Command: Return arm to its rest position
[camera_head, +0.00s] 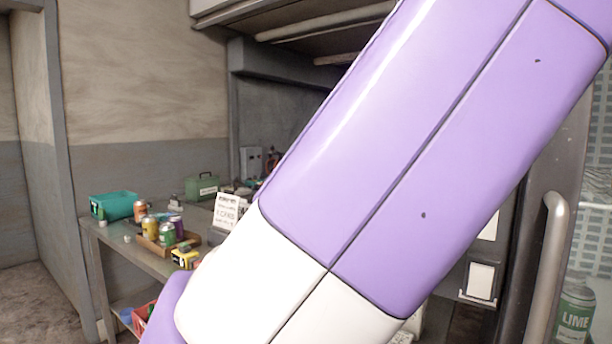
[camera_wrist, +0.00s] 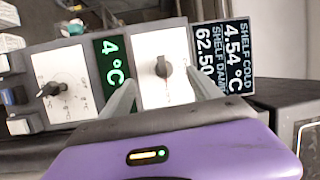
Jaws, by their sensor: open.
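My purple and white arm fills much of the head view, crossing from the top right to the bottom left. My gripper (camera_wrist: 160,98) shows in the wrist view, with two pale fingers apart and nothing between their tips. Beyond the fingers is a control panel with a black knob on a white plate (camera_wrist: 178,92). Another dial (camera_wrist: 60,92) sits to its left. A green display (camera_wrist: 112,68) reads 4 °C. A dark screen (camera_wrist: 222,60) to the right reads "SHELF COLD 4.54 °C". I cannot tell whether a finger touches the panel. My gripper is hidden in the head view.
A table (camera_head: 140,256) at the left holds a teal bin (camera_head: 116,206), several cans, a yellow item (camera_head: 186,259), a green box (camera_head: 201,187) and a white sign (camera_head: 228,211). At the right are a metal handle (camera_head: 546,262) and a green LIME can (camera_head: 574,312). Floor shows at the lower left.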

